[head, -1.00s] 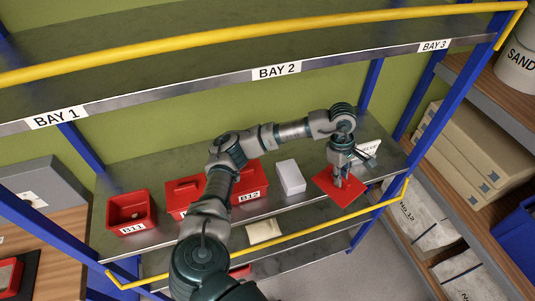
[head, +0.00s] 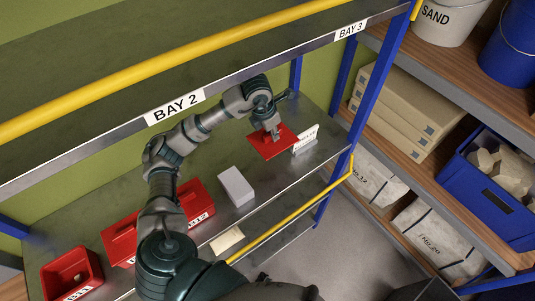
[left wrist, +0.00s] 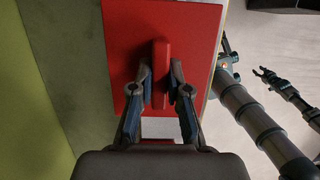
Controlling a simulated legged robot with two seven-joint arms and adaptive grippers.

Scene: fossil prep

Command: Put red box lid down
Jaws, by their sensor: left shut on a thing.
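The red box lid (head: 284,139) is a flat square plate with a raised bar handle, over the right part of the middle shelf. My left gripper (head: 273,134) is above it, shut on the handle. The left wrist view shows both fingers of my left gripper (left wrist: 160,88) on either side of the handle of the lid (left wrist: 123,50). I cannot tell whether the lid touches the shelf. An open red box (head: 72,275) stands at the lower left. My right gripper (left wrist: 265,75) shows small at the right of the left wrist view; its jaws are unclear.
A white block (head: 236,187) stands left of the lid, and a white sign (head: 306,139) stands close to its right. Lidded red boxes (head: 196,203) stand further left, partly behind my arm. A yellow rail (head: 290,218) runs along the shelf front; a blue post (head: 364,100) stands at the right.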

